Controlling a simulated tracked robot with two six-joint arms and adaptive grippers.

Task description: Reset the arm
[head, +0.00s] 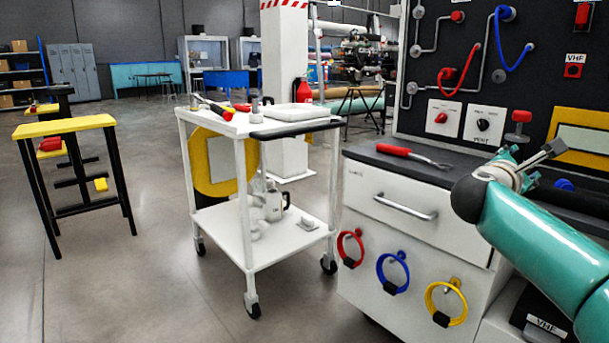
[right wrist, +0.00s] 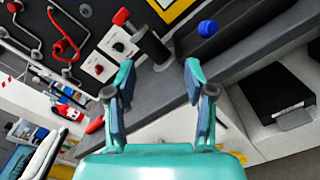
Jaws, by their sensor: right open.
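My right arm comes in from the right in the head view, and its gripper (head: 520,166) is above the dark worktop of the turbine stand. In the right wrist view the gripper (right wrist: 156,95) shows two teal fingers spread apart with nothing between them. Beyond the fingers are the worktop and a dark cylinder with a red top (right wrist: 148,42). My left gripper is not in view.
A red-handled wrench (head: 400,151) lies on the worktop (head: 362,150) left of my right gripper. The panel (head: 440,75) with hoses and knobs rises behind. A white wheeled cart (head: 222,222) stands left of the stand. Open floor (head: 130,270) lies further left.

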